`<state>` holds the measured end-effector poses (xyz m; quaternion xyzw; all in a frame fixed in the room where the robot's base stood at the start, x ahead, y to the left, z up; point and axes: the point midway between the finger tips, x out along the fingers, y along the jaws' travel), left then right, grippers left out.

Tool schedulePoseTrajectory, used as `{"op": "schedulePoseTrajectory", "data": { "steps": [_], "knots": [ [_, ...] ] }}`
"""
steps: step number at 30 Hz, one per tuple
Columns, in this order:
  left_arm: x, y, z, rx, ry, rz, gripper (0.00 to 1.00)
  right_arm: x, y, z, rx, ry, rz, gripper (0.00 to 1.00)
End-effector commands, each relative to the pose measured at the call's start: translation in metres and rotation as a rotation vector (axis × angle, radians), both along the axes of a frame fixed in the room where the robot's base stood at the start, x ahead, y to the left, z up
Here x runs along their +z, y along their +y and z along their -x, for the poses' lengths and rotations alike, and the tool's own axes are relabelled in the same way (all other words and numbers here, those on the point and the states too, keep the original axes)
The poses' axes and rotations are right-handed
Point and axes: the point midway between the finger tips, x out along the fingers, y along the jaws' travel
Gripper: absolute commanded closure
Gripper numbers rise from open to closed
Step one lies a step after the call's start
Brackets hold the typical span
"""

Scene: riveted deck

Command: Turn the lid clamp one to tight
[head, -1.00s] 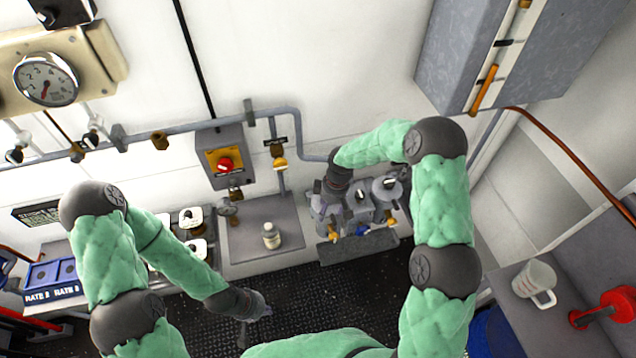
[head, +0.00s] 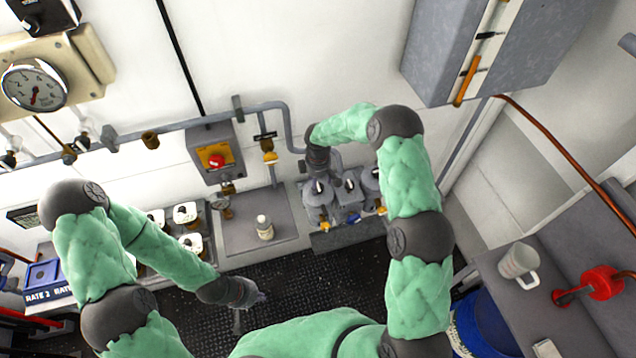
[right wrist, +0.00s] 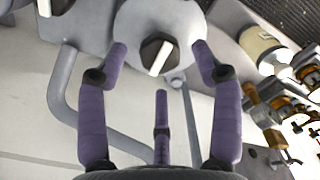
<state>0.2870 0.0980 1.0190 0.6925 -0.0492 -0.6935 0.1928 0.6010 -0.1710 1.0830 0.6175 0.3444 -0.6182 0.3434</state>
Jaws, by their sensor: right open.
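Several grey round-lidded units stand in a row against the wall in the head view, with small pointer knobs on top. I cannot read which is lid clamp one. My right gripper (head: 318,188) is over the leftmost unit, pointing down. In the right wrist view a dark knob with a pale pointer bar (right wrist: 157,55) sits on a round grey lid (right wrist: 183,22). My right gripper (right wrist: 157,62) is open, one finger on each side of that knob, with no clear contact. My left gripper (head: 250,305) hangs low over the dark deck, away from the units; its fingers are small and unclear.
A white bottle (head: 265,228) stands on the grey shelf left of the units. A box with a red knob (head: 216,160) is on the wall above. A grey cabinet (head: 425,50) hangs upper right. A white mug (head: 518,265) and a red valve (head: 600,283) are at the right.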

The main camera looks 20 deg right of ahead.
Motion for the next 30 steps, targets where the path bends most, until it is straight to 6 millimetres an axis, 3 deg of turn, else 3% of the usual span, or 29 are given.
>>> {"op": "schedulePoseTrajectory", "data": {
  "steps": [6, 16, 22, 30],
  "knots": [
    [0.004, 0.000, 0.000, 0.000, 0.000, 0.000, 1.00, -0.017, 0.000, -0.001, 0.001, -0.002, 0.000, 0.34],
    [0.004, 0.000, 0.000, 0.000, 0.000, 0.000, 1.00, -0.020, 0.000, 0.000, 0.001, -0.001, 0.000, 0.34],
    [0.004, 0.000, 0.000, 0.000, 0.000, 0.000, 1.00, -0.020, 0.000, 0.000, 0.001, -0.001, 0.000, 0.90],
    [0.001, 0.000, 0.000, 0.000, 0.000, 0.000, 1.00, -0.021, 0.000, -0.001, -0.011, -0.002, 0.000, 0.91]
  ]
}}
